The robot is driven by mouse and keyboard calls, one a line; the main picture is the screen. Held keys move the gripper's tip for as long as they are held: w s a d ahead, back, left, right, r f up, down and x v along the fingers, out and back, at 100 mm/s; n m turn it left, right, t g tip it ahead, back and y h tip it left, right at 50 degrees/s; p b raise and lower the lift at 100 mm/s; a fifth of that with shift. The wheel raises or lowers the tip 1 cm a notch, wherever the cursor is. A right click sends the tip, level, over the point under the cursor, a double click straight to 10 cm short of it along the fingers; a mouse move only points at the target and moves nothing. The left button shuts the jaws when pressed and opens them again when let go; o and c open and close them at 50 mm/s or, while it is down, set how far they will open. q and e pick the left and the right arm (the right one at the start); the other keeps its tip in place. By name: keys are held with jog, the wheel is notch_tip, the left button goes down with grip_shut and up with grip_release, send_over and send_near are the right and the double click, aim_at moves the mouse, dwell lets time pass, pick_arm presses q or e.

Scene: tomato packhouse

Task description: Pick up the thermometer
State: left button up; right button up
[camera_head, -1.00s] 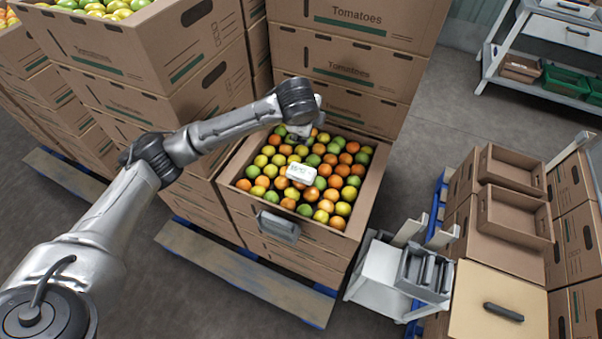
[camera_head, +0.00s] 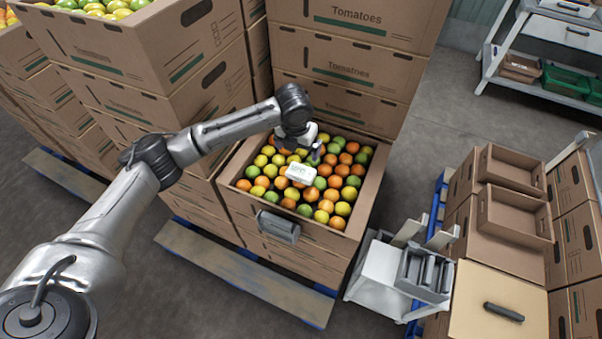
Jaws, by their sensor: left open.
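The thermometer looks to be the small white device with a greenish display (camera_head: 300,172), lying on top of the tomatoes in an open cardboard box. My left gripper (camera_head: 303,155) is just behind and above it, pointing down, open and empty. The gap between the fingertips and the device is too small to judge. My right gripper is not in view.
The open tomato box (camera_head: 362,205) has a grey holder (camera_head: 278,226) on its front wall. Tall stacks of tomato boxes (camera_head: 345,50) stand behind and to the left. A white stand with a grey rack (camera_head: 425,273) and empty trays (camera_head: 515,217) are at the right.

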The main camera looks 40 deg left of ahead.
aim_at(301, 171)
pick_arm(q)
jog(key=f, duration=0.2)
jog(key=f+b, duration=0.1)
jog(key=f, duration=0.2)
jog(key=w+f, duration=0.1)
jog(key=f, duration=0.1)
jog(key=shift+a+f, duration=0.1)
jog(key=shift+f, duration=0.3)
jog(key=shift+w+f+b, duration=0.2)
jog(key=shift+f+b, duration=0.85)
jog(key=shift+f, duration=1.65)
jog(key=shift+r, duration=0.1)
jog(key=c, duration=0.7)
